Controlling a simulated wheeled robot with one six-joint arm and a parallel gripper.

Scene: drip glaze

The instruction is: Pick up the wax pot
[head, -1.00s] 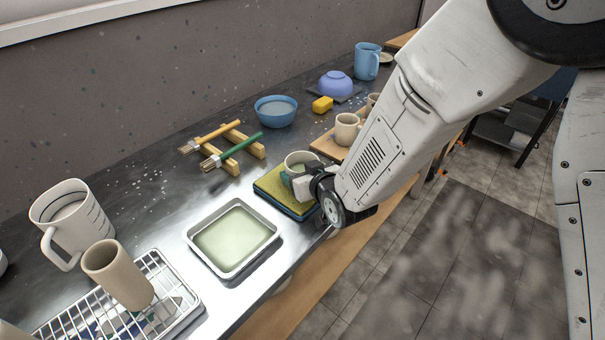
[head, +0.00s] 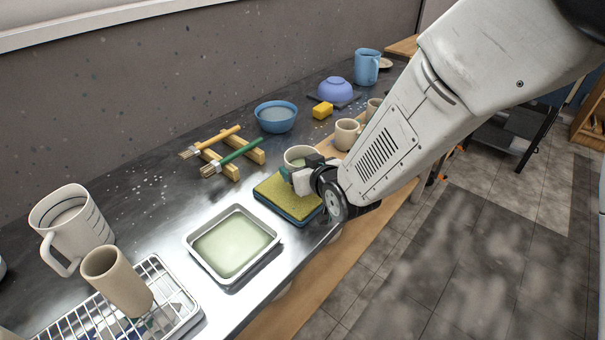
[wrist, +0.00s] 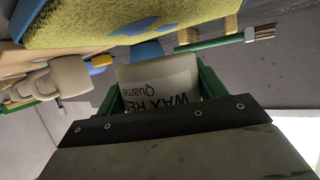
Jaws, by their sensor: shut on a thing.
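The wax pot is a small pale cup with light green content, in the head view (head: 301,156) just over the far edge of the yellow-green sponge (head: 284,200). In the wrist view the pot (wrist: 158,78) shows dark lettering, partly readable as "WAX", between the green finger pads. My gripper (head: 292,176) is shut on the pot, its fingers hiding part of the near side. The pot looks upright and raised off the sponge, which also shows in the wrist view (wrist: 90,22).
A metal tray of pale green liquid (head: 270,249) lies left of the sponge. Brushes rest on wooden bars (head: 252,152) behind, near a blue bowl (head: 277,118). Small beige mugs (head: 346,133) stand close by on a wooden board. A wire rack (head: 185,306) sits front left.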

